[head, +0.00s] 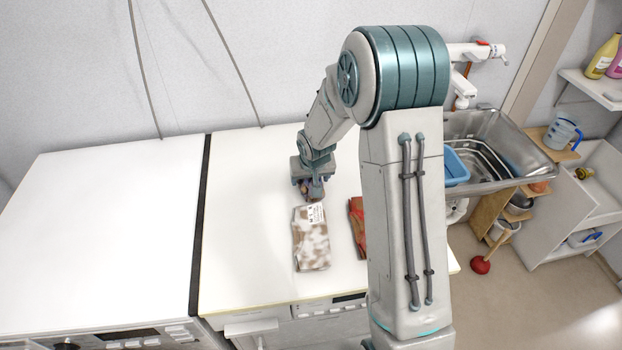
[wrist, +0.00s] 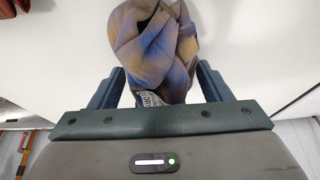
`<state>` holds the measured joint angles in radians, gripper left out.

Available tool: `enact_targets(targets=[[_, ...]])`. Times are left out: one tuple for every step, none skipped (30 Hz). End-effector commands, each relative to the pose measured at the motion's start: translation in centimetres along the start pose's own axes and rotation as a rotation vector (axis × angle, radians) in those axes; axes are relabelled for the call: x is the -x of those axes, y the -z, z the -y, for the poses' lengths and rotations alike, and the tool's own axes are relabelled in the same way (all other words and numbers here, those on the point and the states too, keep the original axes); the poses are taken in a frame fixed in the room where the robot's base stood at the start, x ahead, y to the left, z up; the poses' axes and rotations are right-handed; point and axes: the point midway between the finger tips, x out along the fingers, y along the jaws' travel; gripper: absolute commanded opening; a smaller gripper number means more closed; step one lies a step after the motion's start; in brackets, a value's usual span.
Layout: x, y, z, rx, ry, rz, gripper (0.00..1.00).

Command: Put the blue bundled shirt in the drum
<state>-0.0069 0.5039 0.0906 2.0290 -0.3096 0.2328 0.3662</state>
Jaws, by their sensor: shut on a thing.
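My gripper (head: 313,186) is over the white machine top, just beyond the folded patterned cloth. In the wrist view my gripper (wrist: 158,88) is shut on the blue bundled shirt (wrist: 155,45), a crumpled blue and tan cloth with a small printed tag. The bundle sits between the two fingers and sticks out beyond them. In the head view the shirt is mostly hidden by my gripper. I cannot tell whether it touches the machine top. The drum's inside is not in view; only the tops and upper fronts of the machines show.
A brown and white folded cloth (head: 311,240) and a red cloth (head: 357,222) lie on the right machine top (head: 245,240). A second white machine (head: 110,230) stands left, across a dark gap. A metal sink (head: 490,135) with a blue tub (head: 455,168) is right. A plunger (head: 481,265) stands on the floor.

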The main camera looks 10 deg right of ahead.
Motion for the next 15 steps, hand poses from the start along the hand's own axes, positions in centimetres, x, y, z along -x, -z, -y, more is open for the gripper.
enact_targets(targets=[[-0.5, -0.2, 0.1, 0.003, 0.000, 0.002, 0.44], [-0.7, -0.3, 0.1, 0.002, 0.000, 0.000, 0.44], [-0.9, -0.4, 0.0, 0.000, 0.000, 0.000, 0.44], [-1.1, -0.4, 0.0, 0.000, 0.000, 0.000, 0.44], [-1.1, -0.4, 0.0, 0.000, 0.000, -0.001, 0.44], [-1.1, -0.4, 0.0, 0.000, 0.000, -0.001, 0.44], [-1.1, -0.4, 0.0, 0.000, 0.000, -0.002, 0.44], [-1.1, -0.4, 0.0, 0.000, 0.000, -0.002, 0.44], [-1.1, -0.4, 0.0, 0.000, 0.000, -0.002, 0.44], [-1.1, -0.4, 0.0, 0.000, 0.000, -0.002, 0.44], [-1.1, -0.4, 0.0, 0.000, 0.001, -0.002, 0.44], [-1.2, -0.5, 0.0, 0.000, 0.001, -0.002, 0.44], [-1.3, -0.5, 0.0, 0.000, 0.001, -0.002, 0.44], [-1.4, -0.5, 0.0, 0.000, 0.001, -0.002, 0.44], [-1.5, -0.6, 0.0, 0.000, 0.001, -0.002, 0.44]])
